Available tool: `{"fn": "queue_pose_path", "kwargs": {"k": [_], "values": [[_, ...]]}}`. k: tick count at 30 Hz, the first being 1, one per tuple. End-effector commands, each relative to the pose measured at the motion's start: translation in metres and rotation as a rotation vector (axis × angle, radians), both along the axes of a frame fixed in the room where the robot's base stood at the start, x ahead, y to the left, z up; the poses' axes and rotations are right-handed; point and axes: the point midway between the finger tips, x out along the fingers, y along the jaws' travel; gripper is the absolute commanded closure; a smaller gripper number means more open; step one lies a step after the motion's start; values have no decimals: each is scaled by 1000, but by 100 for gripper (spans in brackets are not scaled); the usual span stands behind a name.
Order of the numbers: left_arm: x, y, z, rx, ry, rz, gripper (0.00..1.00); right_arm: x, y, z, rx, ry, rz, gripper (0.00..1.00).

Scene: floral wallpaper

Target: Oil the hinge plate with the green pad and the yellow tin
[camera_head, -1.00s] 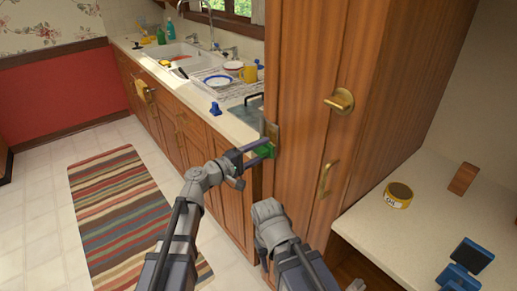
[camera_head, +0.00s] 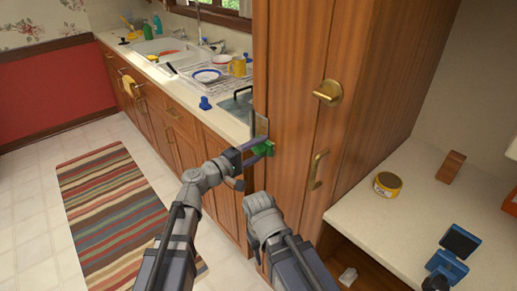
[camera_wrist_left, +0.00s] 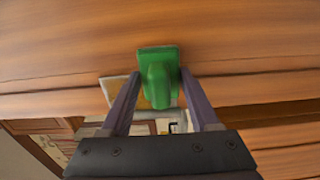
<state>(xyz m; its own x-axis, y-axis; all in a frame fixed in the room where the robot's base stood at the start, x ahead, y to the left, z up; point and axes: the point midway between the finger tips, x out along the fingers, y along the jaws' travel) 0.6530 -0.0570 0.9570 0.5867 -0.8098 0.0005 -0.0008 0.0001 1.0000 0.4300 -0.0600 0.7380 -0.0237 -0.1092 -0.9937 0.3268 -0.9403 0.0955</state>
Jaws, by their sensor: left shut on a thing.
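The green pad (camera_head: 285,150) is held between the fingers of my left gripper (camera_head: 262,151), against or very near the wooden cabinet front. In the left wrist view the pad (camera_wrist_left: 158,76) sits between both fingers and overlaps the metal hinge plate (camera_wrist_left: 115,92), hiding part of it. The hinge plate (camera_head: 262,127) shows at the cabinet's left edge, just above the pad. I cannot tell whether pad and plate touch. The yellow tin (camera_head: 387,185) stands on the white counter at the right. My right arm reaches up at lower centre, but its fingers do not show.
The tall wooden cabinet (camera_head: 295,90) has a brass knob (camera_head: 328,92) and a brass handle (camera_head: 317,170). A wooden block (camera_head: 451,167) and a blue stand (camera_head: 452,255) share the right counter (camera_head: 350,215). The sink counter with dishes lies behind left.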

Motion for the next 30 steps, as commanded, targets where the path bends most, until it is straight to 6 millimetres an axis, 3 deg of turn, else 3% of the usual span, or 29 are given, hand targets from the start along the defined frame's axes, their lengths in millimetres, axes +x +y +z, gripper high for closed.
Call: {"fn": "queue_pose_path", "kwargs": {"k": [12, 22, 30], "values": [[28, 20, 0, -1, -1, 3, 83, 0, 0, 0, 0, 0, 0, 50], [31, 24, 0, -1, -1, 3, 83, 0, 0, 0, 0, 0, 0, 50], [48, 36, 0, -1, -1, 3, 83, 0, 0, 0, 0, 0, 0, 50]]}}
